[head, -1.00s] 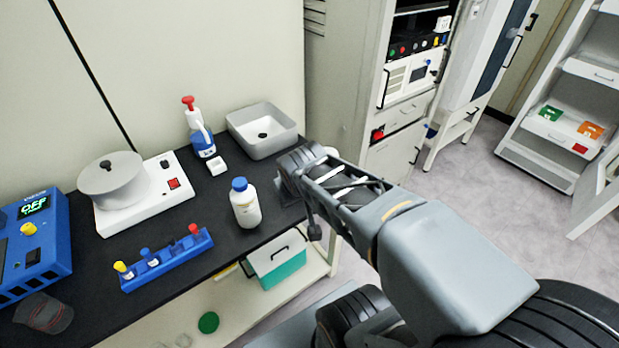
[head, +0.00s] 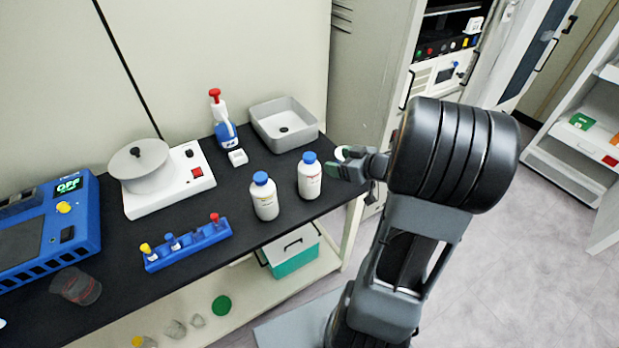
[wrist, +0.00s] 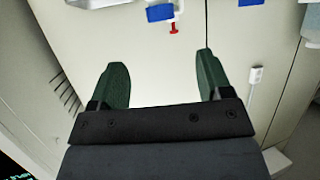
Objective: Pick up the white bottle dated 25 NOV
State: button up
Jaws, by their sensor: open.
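Two white bottles with blue caps stand upright near the front edge of the black bench in the head view. One is the left bottle (head: 265,201); the other is the right bottle (head: 309,180), a little farther right. Their labels are too small to read, so I cannot tell which is dated 25 NOV. My gripper (head: 340,162) is just right of the right bottle, near the bench's right end, partly hidden by my arm. In the wrist view my gripper (wrist: 163,72) has its green fingers apart with nothing between them.
A grey sink tray (head: 285,127) and a pump bottle (head: 225,131) with a red top stand behind the bottles. A blue rack (head: 188,246) lies to the left, by a white hot-plate device (head: 170,182). A tall cabinet (head: 375,75) rises beyond the bench's right end.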

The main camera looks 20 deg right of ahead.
aim_at(312, 157)
jog(key=x, duration=0.6)
jog(key=shift+w+a+f, duration=0.1)
jog(key=shift+w+f, duration=0.1)
jog(key=shift+f+x, duration=0.2)
jog(key=shift+x, duration=2.45)
jog(key=shift+s, duration=0.1)
jog(key=shift+c, duration=0.4)
grip_shut()
jog(key=shift+r, duration=0.1)
